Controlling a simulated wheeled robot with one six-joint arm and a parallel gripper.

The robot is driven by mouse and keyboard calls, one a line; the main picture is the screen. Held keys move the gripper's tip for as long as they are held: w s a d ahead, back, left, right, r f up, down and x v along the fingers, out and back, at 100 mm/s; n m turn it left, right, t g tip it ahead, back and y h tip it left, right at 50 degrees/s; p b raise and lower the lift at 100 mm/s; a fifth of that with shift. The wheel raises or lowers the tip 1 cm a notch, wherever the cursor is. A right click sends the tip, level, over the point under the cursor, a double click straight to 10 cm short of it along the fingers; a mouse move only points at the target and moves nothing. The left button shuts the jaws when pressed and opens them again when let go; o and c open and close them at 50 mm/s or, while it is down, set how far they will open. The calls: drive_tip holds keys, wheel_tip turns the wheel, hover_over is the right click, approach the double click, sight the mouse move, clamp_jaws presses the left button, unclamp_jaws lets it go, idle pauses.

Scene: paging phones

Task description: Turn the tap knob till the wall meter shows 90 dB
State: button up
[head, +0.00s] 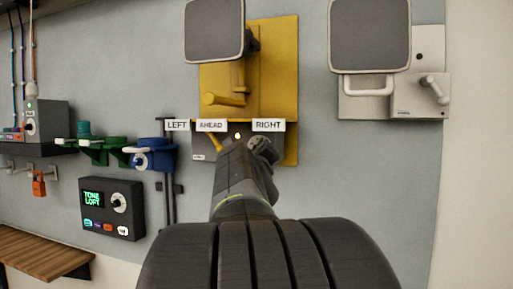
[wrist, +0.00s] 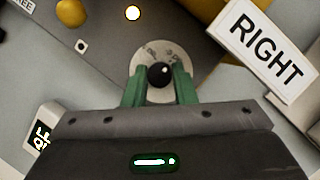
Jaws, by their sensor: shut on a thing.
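In the wrist view my gripper (wrist: 158,80) has its green fingers shut on a small round black knob (wrist: 160,73), one finger on each side. The knob sits in front of a pale round dial plate (wrist: 146,57) with faint marks that I cannot read. In the head view my gripper and arm (head: 243,165) cover the knob. A small dark display (wrist: 41,137) with pale characters shows at the wrist view's left edge; it is tilted and its reading is unclear. I cannot tell if it is the wall meter.
Signs LEFT (head: 177,125), AHEAD (head: 211,125) and RIGHT (head: 268,125) hang above my gripper. A yellow panel (head: 280,75) with a lever (head: 224,99) is above them. A dark TONE LOFT box (head: 111,209) and blue valve (head: 156,158) are to the left.

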drive_tip(key=shift+n, duration=0.3)
drive_tip(key=o, duration=1)
